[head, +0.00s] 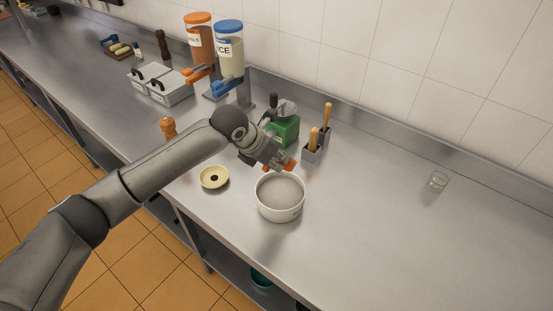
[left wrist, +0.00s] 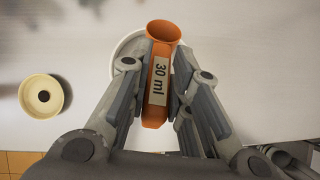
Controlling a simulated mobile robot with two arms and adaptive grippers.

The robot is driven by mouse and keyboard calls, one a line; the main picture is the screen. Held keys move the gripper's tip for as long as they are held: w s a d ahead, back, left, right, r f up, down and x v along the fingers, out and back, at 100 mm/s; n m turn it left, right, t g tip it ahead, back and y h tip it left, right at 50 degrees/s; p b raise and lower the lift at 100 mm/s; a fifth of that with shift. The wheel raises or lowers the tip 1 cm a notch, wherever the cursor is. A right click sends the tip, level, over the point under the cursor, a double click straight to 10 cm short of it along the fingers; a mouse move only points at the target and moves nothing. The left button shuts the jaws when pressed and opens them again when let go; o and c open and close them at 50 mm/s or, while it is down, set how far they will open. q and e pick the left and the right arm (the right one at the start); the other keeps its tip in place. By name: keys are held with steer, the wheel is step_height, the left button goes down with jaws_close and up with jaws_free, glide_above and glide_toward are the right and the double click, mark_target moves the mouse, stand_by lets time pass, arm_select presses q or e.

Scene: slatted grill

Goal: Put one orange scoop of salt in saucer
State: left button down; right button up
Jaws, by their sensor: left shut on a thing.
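My left gripper (head: 280,163) is shut on the orange scoop (left wrist: 158,80), which bears a "30 ml" label; the gripper also shows in the left wrist view (left wrist: 160,85). In the head view, parts of the orange scoop (head: 290,165) show at the fingers, over the far rim of a white round container (head: 281,212). That container holds a pale grey-white fill, which may be the salt. The cream saucer (head: 206,185) with a dark centre stands left of it, apart from the gripper; it also shows in the left wrist view (left wrist: 42,83). The scoop's contents cannot be told.
A green device (head: 283,133) and a holder with wooden-handled tools (head: 313,153) stand behind the gripper. A wooden-topped mill (head: 168,126) is beside my arm. Two dispensers (head: 230,55) stand at the back. A small glass (head: 437,181) is far right; the counter between is clear.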

arm_select(q)
steer(key=shift+f, duration=0.1)
steer(key=shift+f+b, duration=1.1)
steer(key=shift+f, duration=0.8)
steer(key=shift+d+f+b, duration=0.1)
steer(key=shift+f+b, duration=2.55)
steer(key=shift+f, duration=1.45)
steer(key=shift+r+p, duration=3.2)
steer(key=shift+r, duration=0.95)
